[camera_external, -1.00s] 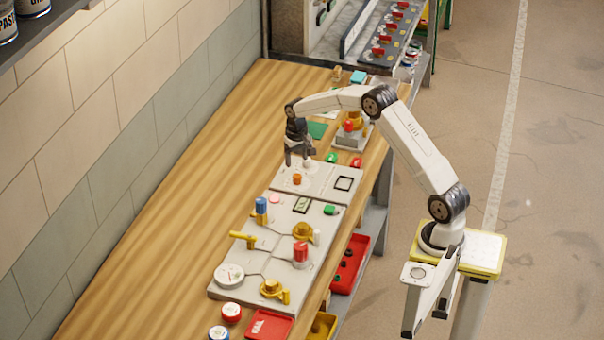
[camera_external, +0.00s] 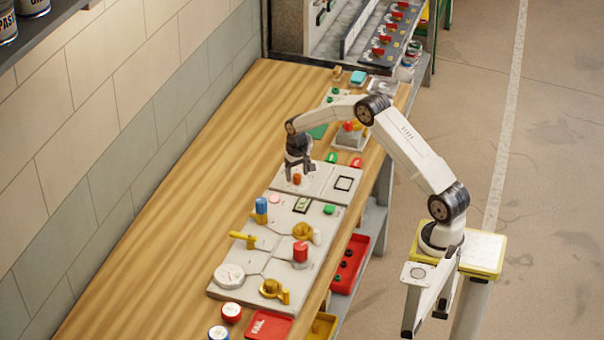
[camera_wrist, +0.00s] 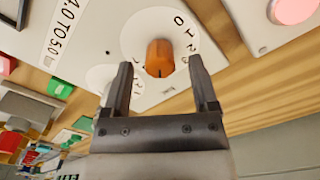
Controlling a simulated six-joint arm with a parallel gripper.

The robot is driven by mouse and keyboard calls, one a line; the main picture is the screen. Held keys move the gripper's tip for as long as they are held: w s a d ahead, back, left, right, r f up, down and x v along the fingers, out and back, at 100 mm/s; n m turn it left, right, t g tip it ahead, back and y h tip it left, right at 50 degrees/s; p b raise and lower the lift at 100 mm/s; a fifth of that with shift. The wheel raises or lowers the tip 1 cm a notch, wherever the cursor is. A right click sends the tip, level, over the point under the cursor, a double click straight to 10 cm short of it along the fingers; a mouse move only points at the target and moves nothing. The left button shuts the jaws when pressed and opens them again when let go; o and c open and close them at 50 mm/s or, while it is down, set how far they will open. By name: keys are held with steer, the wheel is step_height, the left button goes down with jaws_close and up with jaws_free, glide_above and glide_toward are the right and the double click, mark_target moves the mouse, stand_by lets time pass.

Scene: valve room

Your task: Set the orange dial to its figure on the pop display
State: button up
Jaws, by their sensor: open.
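The orange dial (camera_wrist: 159,58) stands on a white round scale with figures 0, 1, 2 and 3 showing along its right side in the wrist view. It also shows in the external view (camera_external: 297,179), on the grey-white panel (camera_external: 318,184). My gripper (camera_wrist: 163,75) is open, with one finger on each side of the dial, apart from it as far as I can tell. A strip of print reading "4.0 TO 5.0" (camera_wrist: 60,35) lies left of the dial. A second white dial (camera_wrist: 110,80) is partly hidden behind my left finger.
A larger panel (camera_external: 262,262) in front carries a blue knob (camera_external: 261,209), a red knob (camera_external: 300,251), yellow valves and a gauge (camera_external: 229,275). A red tray (camera_external: 268,326) lies at the near edge. The wooden bench (camera_external: 180,200) is clear toward the wall.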

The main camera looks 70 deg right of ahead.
steer(key=shift+f, duration=0.85)
jaws_close()
steer(key=shift+n, duration=0.4)
steer(key=n, duration=1.1)
